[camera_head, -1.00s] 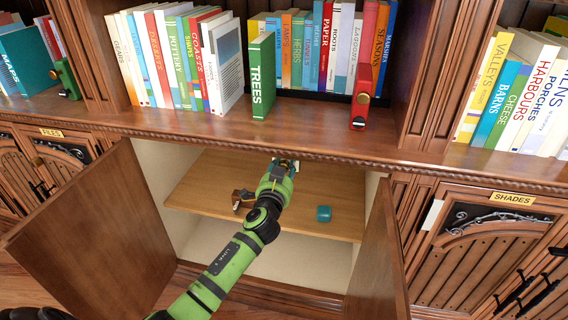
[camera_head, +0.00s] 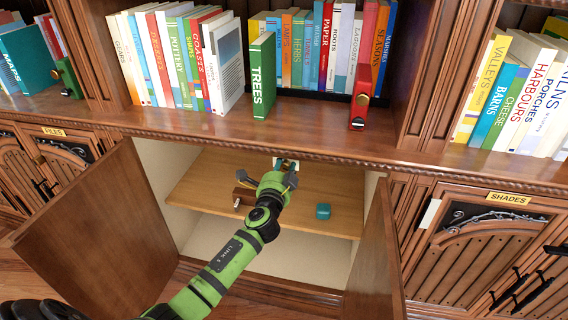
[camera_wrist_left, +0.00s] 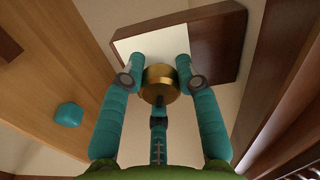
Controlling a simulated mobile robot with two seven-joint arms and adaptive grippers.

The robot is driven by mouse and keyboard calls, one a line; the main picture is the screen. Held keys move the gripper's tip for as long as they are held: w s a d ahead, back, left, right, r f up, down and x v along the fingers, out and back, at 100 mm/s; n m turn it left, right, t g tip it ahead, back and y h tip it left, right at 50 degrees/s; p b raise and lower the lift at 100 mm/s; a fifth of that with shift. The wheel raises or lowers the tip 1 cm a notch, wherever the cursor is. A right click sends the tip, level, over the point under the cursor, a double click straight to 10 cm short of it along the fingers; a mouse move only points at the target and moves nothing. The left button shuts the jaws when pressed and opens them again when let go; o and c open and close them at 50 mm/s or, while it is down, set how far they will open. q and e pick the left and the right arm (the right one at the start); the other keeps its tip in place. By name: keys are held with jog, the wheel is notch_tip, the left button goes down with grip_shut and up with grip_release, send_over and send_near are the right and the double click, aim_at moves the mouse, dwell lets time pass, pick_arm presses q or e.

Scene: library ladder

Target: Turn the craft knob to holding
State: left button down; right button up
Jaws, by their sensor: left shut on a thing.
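A round brass knob (camera_wrist_left: 161,83) shows in the left wrist view, in front of a plate that is part white and part dark brown wood (camera_wrist_left: 215,45). My left gripper (camera_wrist_left: 158,72) has one teal finger on each side of the knob and is shut on it. In the head view my left gripper (camera_head: 284,172) is inside the open cabinet, against a small pale plate (camera_head: 291,162) at the back. The knob is hidden there behind the gripper. I cannot read any marking by the knob. My right gripper is not in view.
A teal block (camera_head: 323,211) lies on the cabinet shelf (camera_head: 215,190), right of my arm. A brown wooden thing (camera_head: 243,196) is left of it, partly hidden. The open cabinet doors (camera_head: 95,235) flank my arm on both sides. Books (camera_head: 263,75) stand on the ledge above.

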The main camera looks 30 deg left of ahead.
pick_arm(q)
jog(key=shift+w+d+r, duration=0.15)
jog(key=shift+d+r, duration=0.05)
jog(key=shift+r, duration=0.15)
jog(key=c, duration=0.9)
grip_release()
jog(key=shift+d+f, duration=0.1)
jog(key=shift+f, duration=0.05)
jog(key=shift+f, duration=0.1)
jog(key=shift+s, duration=0.25)
jog(key=v, duration=1.1)
jog(key=shift+s, duration=0.3)
